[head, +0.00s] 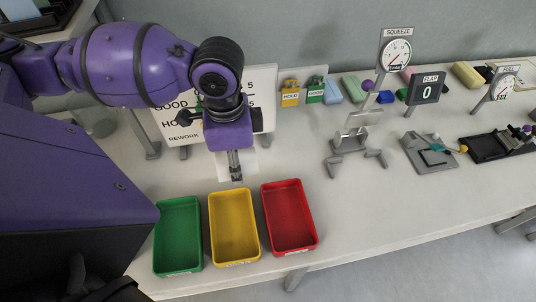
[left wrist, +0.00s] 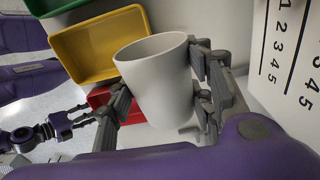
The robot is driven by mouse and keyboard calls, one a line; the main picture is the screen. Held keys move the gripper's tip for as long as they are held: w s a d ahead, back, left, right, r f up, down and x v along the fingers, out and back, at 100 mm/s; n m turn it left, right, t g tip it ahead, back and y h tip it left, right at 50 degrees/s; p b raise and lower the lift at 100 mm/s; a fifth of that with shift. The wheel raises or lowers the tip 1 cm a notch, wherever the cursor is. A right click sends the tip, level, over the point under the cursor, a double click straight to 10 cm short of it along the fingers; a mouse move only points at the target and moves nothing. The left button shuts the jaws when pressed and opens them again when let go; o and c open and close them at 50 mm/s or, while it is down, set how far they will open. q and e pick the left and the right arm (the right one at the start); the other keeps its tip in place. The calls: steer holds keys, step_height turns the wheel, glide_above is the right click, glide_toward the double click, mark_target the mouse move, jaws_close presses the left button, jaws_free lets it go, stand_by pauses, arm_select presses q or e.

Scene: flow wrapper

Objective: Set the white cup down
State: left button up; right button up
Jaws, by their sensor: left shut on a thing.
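The white cup (left wrist: 158,82) is in my left gripper in the left wrist view, with the gripper's fingers on both sides of its wall. Its open mouth faces the upper left of that view, and the inside that shows looks empty. My left gripper (head: 236,172) points down over the table behind the yellow tray in the head view. Pale surfaces beside the fingers there do not let me tell the cup apart, or whether it touches the table. My right gripper (left wrist: 72,122) shows at the left of the wrist view, apart from the cup, with its fingers spread.
Green (head: 157,240), yellow (head: 213,225) and red (head: 268,215) trays stand along the front edge. A white sign board (head: 262,85) stands behind my left gripper. A gauge stand (head: 357,140) is to the right. Bare table (head: 350,215) lies right of the red tray.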

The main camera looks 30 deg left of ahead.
arm_select(q)
steer(key=w+f, duration=0.4)
steer(key=w, duration=0.1)
steer(key=w+d+f+b, duration=0.1)
steer(key=w+f, duration=0.1)
steer(key=shift+w, duration=0.2)
steer(key=shift+w+f, duration=0.3)
steer(key=f, duration=0.3)
steer(key=shift+w+f, duration=0.15)
steer(key=shift+w, duration=0.1)
steer(key=shift+f, duration=0.1)
arm_select(e)
steer(key=shift+w+d+f, duration=0.2)
steer(key=shift+w, duration=0.4)
arm_select(q)
steer(key=shift+f, duration=0.2)
steer(key=o, duration=1)
steer(key=shift+c, duration=0.2)
arm_select(e)
steer(key=shift+w, duration=0.1)
arm_select(q)
steer(key=shift+r, duration=0.1)
